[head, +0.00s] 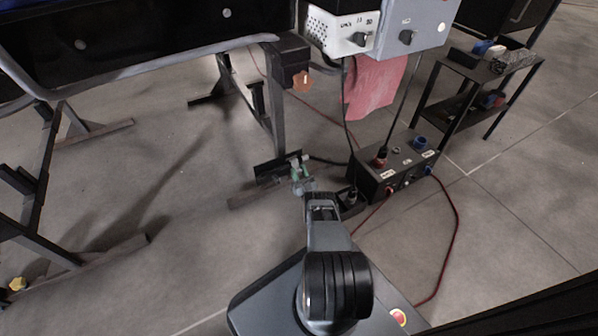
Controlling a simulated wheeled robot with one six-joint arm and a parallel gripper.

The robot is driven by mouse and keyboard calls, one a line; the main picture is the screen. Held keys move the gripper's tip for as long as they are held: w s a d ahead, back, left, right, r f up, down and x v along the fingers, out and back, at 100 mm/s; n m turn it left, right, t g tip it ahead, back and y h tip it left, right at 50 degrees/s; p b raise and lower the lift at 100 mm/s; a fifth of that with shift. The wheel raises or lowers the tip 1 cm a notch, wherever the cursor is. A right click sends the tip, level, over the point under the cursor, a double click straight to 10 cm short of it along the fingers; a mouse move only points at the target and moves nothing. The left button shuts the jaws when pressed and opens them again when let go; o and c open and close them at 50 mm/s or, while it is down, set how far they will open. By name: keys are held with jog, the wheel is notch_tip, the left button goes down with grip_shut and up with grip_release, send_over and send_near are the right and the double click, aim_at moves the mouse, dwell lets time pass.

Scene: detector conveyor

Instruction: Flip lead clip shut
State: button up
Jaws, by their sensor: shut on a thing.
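A small pale-green clip (301,170) shows just beyond my gripper, low by the foot of the conveyor's dark leg. It looks like the lead clip, with two upright green parts. My gripper (305,187) is at the end of my arm, reaching away from my base, and its jaws are shut on the green clip. The fingertips are small here and partly merge with the clip. Whether the clip's lever stands open or shut I cannot tell.
A black box (396,168) with blue and red connectors stands on the floor to the right, with cables around it. Grey control boxes (412,28) hang above, beside a red cloth (376,84). A dark shelf cart (474,72) stands at the right. Floor at left is mostly clear.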

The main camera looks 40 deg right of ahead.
dwell(0.4)
jog(key=o, duration=0.9)
jog(key=shift+o, duration=0.2)
jog(key=shift+d+r, duration=0.1)
jog(key=shift+r, duration=0.1)
